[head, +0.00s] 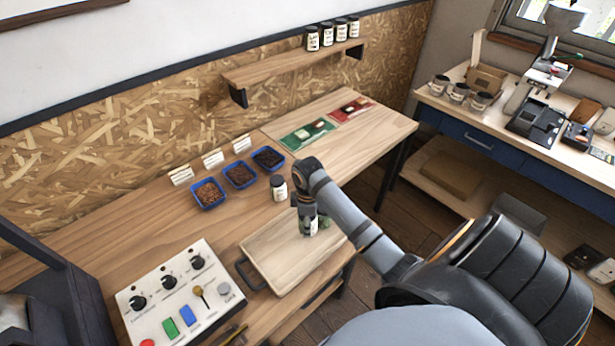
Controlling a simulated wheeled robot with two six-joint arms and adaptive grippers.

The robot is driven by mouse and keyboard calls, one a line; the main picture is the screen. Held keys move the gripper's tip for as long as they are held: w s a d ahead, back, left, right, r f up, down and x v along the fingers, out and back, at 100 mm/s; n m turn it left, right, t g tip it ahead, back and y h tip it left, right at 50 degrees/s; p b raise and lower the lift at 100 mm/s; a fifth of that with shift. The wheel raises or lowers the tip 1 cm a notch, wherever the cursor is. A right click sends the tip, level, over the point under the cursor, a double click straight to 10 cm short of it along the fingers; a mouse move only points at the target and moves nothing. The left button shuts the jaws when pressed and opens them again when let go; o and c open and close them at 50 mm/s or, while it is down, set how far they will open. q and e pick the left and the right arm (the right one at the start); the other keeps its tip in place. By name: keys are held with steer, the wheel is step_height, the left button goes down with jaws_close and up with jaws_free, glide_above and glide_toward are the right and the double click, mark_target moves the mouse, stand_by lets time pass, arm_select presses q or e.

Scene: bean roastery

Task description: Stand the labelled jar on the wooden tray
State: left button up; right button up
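The wooden tray (285,262) lies flat on the near right part of the workbench, with a dark handle on its left end. My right gripper (312,226) points down over the tray's far right corner. A small jar with a white label (313,228) shows between its fingers, mostly hidden by the gripper. I cannot tell whether the fingers press on it or whether its base touches the tray. A second jar (279,188), with a dark lid and a pale label, stands upright on the bench behind the tray. My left gripper is not in view.
Blue bean trays (209,194) stand along the back with white cards behind them. A control panel (180,297) is left of the wooden tray. Green (308,134) and red (351,109) mats lie far right. Several jars (327,36) stand on the wall shelf (285,67).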

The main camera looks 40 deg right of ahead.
steer(key=shift+w+d+f, duration=0.2)
steer(key=shift+w+f, duration=0.05)
steer(key=shift+f, duration=0.2)
steer(key=shift+w+f, duration=0.1)
steer(key=shift+f, duration=1.55)
steer(key=shift+f, duration=0.1)
steer(key=o, duration=1.3)
steer(key=shift+o, duration=0.2)
step_height(320, 180, up, 12)
steer(key=shift+r, duration=0.15)
